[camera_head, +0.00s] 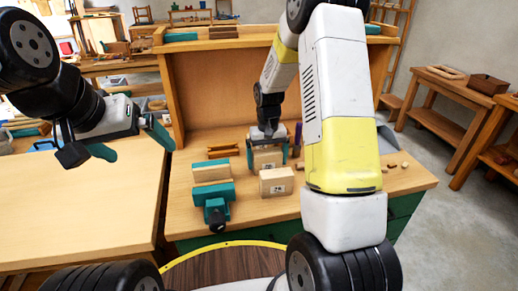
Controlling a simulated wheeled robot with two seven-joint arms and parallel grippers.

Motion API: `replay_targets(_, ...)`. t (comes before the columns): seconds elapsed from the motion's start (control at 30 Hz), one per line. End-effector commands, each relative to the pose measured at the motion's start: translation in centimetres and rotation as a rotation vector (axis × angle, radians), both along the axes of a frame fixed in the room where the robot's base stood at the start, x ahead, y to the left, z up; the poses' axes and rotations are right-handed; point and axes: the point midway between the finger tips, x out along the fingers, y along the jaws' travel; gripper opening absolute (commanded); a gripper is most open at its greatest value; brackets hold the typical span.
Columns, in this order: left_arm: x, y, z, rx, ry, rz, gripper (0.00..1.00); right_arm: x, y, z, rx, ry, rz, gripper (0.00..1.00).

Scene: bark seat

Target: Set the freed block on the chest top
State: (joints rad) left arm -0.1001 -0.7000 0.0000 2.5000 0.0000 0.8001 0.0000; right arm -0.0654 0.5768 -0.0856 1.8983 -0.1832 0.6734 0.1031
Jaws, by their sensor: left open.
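My right gripper (267,149) reaches down over the chest top (350,200), its teal fingers on both sides of a light wooden block (266,160). The fingers look flush with the block's sides; whether it touches the wood below is hard to tell.
A small brown wooden piece (223,150) lies behind the vise. Several small wooden bits (393,166) lie at the chest's right. A tall wooden back panel (220,90) stands behind. The left table (80,205) is largely bare. My right arm hides part of the chest top.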

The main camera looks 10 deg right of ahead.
Motion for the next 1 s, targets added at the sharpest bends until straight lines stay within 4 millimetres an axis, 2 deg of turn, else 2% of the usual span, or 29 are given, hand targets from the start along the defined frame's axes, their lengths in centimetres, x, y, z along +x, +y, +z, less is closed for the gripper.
replay_targets(0.2, 0.0, 0.0, 0.0, 0.000, 0.000, 0.000, 1.00, 0.0, 0.0, 0.1, 0.000, -0.001, 0.000, 1.00)
replay_targets(0.33, 0.0, 0.0, 0.0, 0.000, 0.000, 0.000, 1.00, 0.1, 0.0, 1.2, 0.000, -0.003, 0.000, 1.00)
replay_targets(0.7, 0.0, 0.0, 0.0, 0.000, 0.000, 0.000, 1.00, 0.1, 0.0, 8.8, 0.001, -0.005, 0.000, 1.00)
replay_targets(0.8, 0.0, 0.0, 0.0, 0.000, 0.000, 0.000, 1.00, 0.1, 0.0, 10.5, 0.000, -0.004, 0.001, 1.00)
replay_targets(1.0, 0.0, 0.0, 0.0, 0.000, 0.000, 0.000, 1.00, -0.1, 0.0, 12.4, 0.002, -0.006, 0.001, 1.00)
